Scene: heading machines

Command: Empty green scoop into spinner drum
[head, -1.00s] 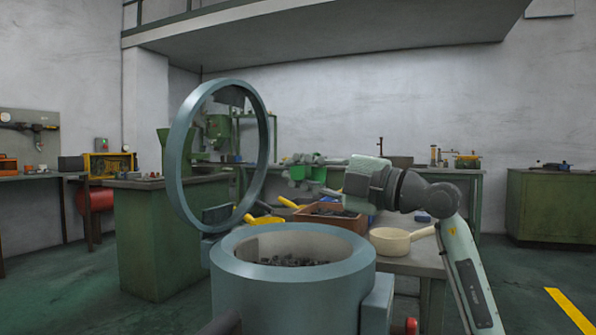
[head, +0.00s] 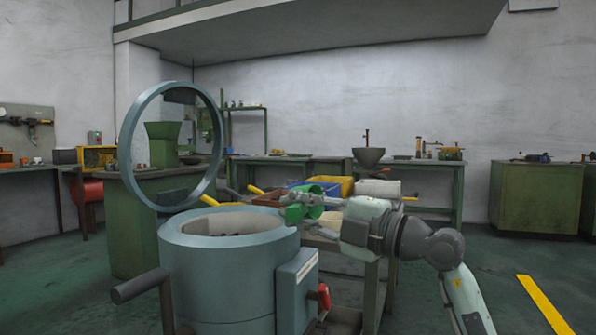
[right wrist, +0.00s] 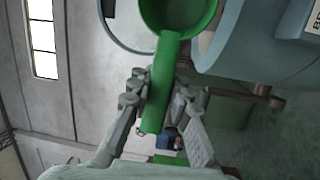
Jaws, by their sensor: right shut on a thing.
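The blue-grey spinner drum (head: 218,280) stands in front, its round top open, with dark pieces (head: 235,233) just visible inside. Its ring lid (head: 124,150) stands raised behind. My right gripper (head: 308,203) is shut on the handle of the green scoop (head: 297,213), just right of and behind the drum's rim in the head view. In the right wrist view the scoop's handle (right wrist: 160,85) lies between the fingers, and its bowl (right wrist: 185,14) is beside the drum's wall (right wrist: 270,50). I cannot tell what the bowl holds. My left gripper is out of view.
A table (head: 345,246) behind the drum holds a blue bin (head: 318,187), a yellow bin (head: 335,181) and a brown box (head: 270,198). A dark bar (head: 140,285) sticks out at the drum's left, and a red knob (head: 324,296) sits at its right.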

